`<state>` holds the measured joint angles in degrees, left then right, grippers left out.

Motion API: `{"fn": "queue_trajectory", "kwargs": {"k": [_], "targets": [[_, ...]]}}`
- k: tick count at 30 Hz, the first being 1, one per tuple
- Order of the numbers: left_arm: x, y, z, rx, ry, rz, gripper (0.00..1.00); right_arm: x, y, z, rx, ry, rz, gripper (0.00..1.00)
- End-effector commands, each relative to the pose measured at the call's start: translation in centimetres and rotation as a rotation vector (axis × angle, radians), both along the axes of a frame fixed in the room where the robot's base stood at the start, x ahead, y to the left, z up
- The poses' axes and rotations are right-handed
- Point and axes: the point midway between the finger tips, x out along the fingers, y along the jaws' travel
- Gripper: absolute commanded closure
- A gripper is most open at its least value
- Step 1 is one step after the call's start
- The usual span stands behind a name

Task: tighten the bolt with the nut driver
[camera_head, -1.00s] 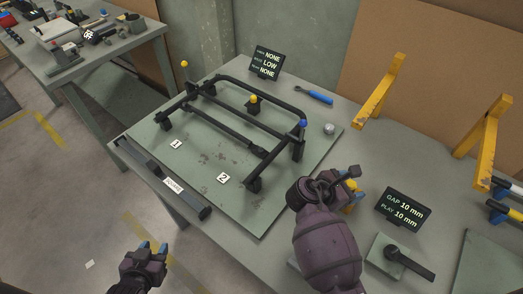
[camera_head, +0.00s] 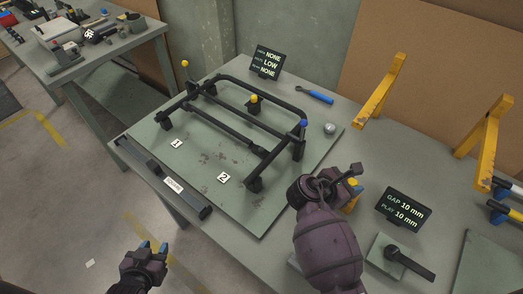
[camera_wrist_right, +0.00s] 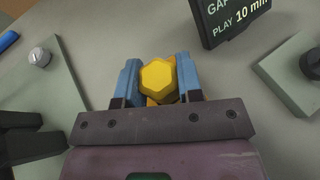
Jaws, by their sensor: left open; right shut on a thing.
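My right gripper (camera_head: 350,197) is over the right part of the bench. In the right wrist view its blue fingers (camera_wrist_right: 157,82) are shut on a yellow hexagonal piece (camera_wrist_right: 158,76). I cannot tell whether this piece is the nut driver's end; its lower part is hidden. A blue-handled tool (camera_head: 316,96) lies at the back of the bench. A small silver round piece (camera_head: 329,128), perhaps the bolt, stands on the green board's right corner; it also shows in the right wrist view (camera_wrist_right: 40,57). My left gripper (camera_head: 154,247) is open and empty, in front of the bench.
A black tubular frame (camera_head: 232,124) with yellow and blue knobs stands on the green board (camera_head: 240,205). A GAP/PLAY display (camera_head: 403,211), a black-handled lever (camera_head: 408,264) and yellow brackets (camera_head: 487,140) are to the right. Another display (camera_head: 267,62) stands at the back.

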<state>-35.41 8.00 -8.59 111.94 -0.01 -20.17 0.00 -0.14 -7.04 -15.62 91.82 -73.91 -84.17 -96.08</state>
Motion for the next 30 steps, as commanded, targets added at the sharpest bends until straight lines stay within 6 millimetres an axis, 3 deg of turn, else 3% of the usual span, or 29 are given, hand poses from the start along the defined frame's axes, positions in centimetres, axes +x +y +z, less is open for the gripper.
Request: {"fn": "queue_trajectory", "kwargs": {"k": [18, 30], "targets": [[0.0, 0.0, 0.0, 0.000, 0.000, 0.000, 0.59, 0.0, 0.0, 3.9, 0.001, -0.002, 0.000, 0.92], [0.0, 0.0, 0.0, 0.001, 0.000, -0.001, 0.59, 0.0, 0.0, 4.2, 0.000, -0.001, 0.000, 0.92]]}}
